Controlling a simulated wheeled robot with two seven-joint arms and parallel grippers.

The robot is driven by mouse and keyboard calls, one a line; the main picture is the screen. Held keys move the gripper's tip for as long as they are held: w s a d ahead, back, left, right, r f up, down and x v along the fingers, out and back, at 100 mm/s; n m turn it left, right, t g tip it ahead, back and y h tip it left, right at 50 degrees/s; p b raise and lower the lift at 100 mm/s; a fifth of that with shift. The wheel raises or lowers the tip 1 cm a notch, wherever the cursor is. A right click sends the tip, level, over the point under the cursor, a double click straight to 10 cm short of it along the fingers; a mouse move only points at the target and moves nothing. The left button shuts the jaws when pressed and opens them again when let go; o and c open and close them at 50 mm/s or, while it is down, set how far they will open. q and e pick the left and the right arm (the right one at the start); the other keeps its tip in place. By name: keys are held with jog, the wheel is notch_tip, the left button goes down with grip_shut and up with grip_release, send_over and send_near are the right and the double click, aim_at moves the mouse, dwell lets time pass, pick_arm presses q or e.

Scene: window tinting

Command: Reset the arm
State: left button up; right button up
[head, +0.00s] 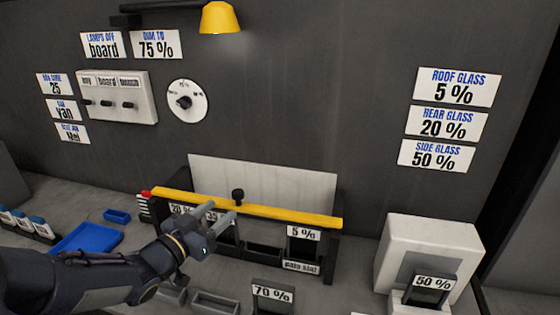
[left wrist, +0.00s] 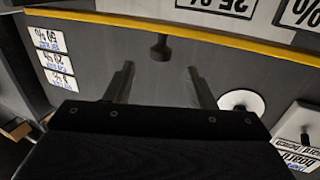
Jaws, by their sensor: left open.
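My left arm comes in from the lower left in the head view. Its gripper (head: 222,213) is open, in front of the rack with the yellow bar (head: 285,213). In the left wrist view the two fingers of the gripper (left wrist: 160,84) stand apart with nothing between them. A black knob (head: 238,196) on the yellow bar is just beyond the fingertips; it also shows ahead of the fingers in the left wrist view (left wrist: 160,46). I cannot tell the exact gap between them. My right gripper is not in view.
The rack holds cards, one reading 5 % (head: 303,232). A 70 % holder (head: 273,294) and grey trays stand in front. A white block with a 50 % piece (head: 433,283) is at right, a blue tray (head: 87,239) at left. A yellow lamp (head: 220,18) hangs above.

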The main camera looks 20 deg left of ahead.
pick_arm(q)
jog(key=s+d+f+n+g, duration=0.2)
jog(key=s+g, duration=0.4)
jog(key=s, duration=0.4)
jog(key=s+d+f+n+g, duration=0.2)
jog(key=s+d+f+g, duration=0.2)
jog(key=s+d, duration=0.3)
jog(key=s+g, duration=0.1)
jog(key=s, duration=0.3)
jog(key=shift+s+d+f+n+g+y, duration=0.2)
jog(key=shift+d+n+g+y, duration=0.1)
jog(key=shift+g+y, duration=0.1)
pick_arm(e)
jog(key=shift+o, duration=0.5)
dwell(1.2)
